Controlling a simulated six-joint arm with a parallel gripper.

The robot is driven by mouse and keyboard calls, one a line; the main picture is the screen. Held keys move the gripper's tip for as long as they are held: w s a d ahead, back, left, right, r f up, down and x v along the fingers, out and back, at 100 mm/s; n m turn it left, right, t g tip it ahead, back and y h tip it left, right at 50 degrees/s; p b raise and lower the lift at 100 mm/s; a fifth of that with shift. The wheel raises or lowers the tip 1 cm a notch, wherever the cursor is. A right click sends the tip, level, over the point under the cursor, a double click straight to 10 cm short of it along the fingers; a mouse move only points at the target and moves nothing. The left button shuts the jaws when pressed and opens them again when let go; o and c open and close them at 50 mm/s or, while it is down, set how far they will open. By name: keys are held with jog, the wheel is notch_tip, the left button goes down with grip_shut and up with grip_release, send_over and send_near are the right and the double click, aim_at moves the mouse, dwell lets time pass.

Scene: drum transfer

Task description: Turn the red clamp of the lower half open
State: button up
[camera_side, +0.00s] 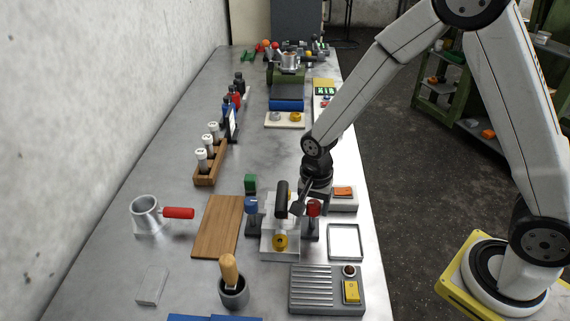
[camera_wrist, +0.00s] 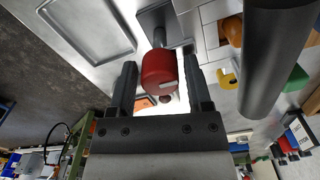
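The red clamp (camera_side: 314,208) is a red knob on a dark post at the right side of the grey-white fixture (camera_side: 268,243). In the wrist view the red knob (camera_wrist: 160,72) lies between my two fingertips. My gripper (camera_wrist: 160,75) is open, with a visible gap on each side of the knob. In the side view my gripper (camera_side: 308,207) is low beside the red clamp, partly covering it. A dark cylinder (camera_side: 282,196) stands above the fixture, and also fills the right of the wrist view (camera_wrist: 272,60). A matching blue knob (camera_side: 251,204) is at the fixture's left.
An empty square tray (camera_side: 345,257) and a grey ribbed block (camera_side: 312,290) are near the right edge. A wooden board (camera_side: 216,226) lies left. A mortar with pestle (camera_side: 232,290) stands in front.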

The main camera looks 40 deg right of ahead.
grip_shut()
jog(key=shift+n, duration=0.4)
jog(key=n, duration=0.3)
jog(key=shift+n, duration=0.3)
jog(key=n, duration=1.3)
jog(key=shift+n, duration=0.3)
jog(key=shift+o, duration=2)
grip_release()
